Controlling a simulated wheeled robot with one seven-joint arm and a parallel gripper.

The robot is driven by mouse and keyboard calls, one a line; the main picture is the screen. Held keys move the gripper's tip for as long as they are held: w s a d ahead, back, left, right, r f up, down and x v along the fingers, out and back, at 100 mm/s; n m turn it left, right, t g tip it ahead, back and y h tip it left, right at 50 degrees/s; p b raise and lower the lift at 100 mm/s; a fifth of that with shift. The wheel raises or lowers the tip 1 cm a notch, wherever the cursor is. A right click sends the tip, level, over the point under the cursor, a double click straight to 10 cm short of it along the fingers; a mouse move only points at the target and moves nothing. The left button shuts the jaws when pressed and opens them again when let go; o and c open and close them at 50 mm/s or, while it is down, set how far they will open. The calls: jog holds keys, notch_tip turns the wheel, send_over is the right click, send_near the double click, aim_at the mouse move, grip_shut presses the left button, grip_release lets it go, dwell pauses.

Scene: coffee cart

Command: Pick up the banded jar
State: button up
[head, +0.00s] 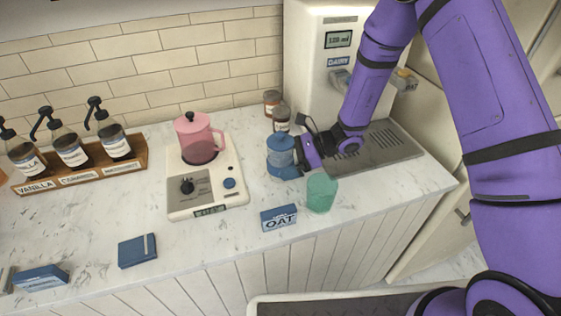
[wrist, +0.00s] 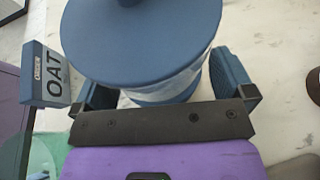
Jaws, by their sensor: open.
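The banded jar (head: 280,144) is blue with a knobbed lid and a pale band around its side. It stands upright on the marble counter, left of the dairy machine. In the wrist view the jar (wrist: 145,35) fills the upper middle, seen from above. My gripper (wrist: 165,90) is open, with one finger on each side of the jar. Whether the fingers touch it I cannot tell. In the head view my gripper (head: 290,168) reaches the jar from the right, and part of the jar's lower side is hidden.
A green translucent cup (head: 321,193) and an OAT box (head: 279,218) stand just in front. Two small jars (head: 281,117) stand behind. A pink pitcher (head: 199,142) sits on a white appliance (head: 178,205) to the left. The dairy machine's drip tray (head: 385,147) lies right.

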jog(key=c, duration=1.2)
jog(key=shift+r, duration=0.1)
jog(key=shift+c, duration=0.2)
